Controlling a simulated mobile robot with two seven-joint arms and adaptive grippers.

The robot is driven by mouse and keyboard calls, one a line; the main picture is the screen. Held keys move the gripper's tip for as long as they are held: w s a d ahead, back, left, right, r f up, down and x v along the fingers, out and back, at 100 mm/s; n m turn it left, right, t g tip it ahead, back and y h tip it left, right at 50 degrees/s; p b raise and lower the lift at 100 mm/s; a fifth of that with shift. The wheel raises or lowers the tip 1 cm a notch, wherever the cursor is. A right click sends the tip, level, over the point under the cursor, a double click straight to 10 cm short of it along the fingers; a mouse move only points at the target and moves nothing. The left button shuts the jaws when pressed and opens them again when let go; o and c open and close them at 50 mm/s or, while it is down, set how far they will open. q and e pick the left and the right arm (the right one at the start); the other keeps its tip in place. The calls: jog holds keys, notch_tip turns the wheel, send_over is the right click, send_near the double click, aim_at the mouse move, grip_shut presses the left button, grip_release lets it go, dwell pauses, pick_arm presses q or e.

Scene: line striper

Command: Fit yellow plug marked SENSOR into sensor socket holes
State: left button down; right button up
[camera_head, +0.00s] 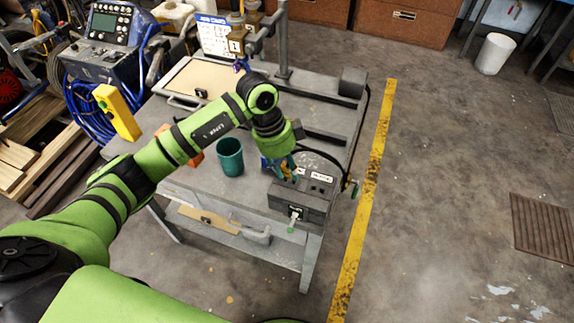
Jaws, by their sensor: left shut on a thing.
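My left gripper (287,174) points down at the near right part of the cart top, over the left side of a dark grey socket box (285,201). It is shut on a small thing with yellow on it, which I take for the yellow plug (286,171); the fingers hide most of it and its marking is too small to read. I cannot tell whether the plug touches the box. Dark socket holes (318,187) and small white labels show on the box top, to the right of the gripper. My right gripper is not in view.
A teal cup (230,158) stands left of the gripper, with an orange object (193,156) behind my arm. A white connector (295,213) is on the box's front. A dark cable runs along the cart's right edge. A yellow floor line (366,200) lies right of the cart.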

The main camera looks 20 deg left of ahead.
aim_at(287, 176)
pick_arm(q)
jog(key=shift+p, duration=0.3)
dwell(0.5)
jog(key=shift+f+b, duration=0.75)
jog(key=shift+f, duration=0.65)
dwell(1.4)
jog(key=shift+s+f, duration=0.1)
jog(key=shift+f, duration=0.1)
jog(key=c, duration=1)
grip_release()
jog(key=shift+o, duration=0.8)
jog(key=o, duration=0.3)
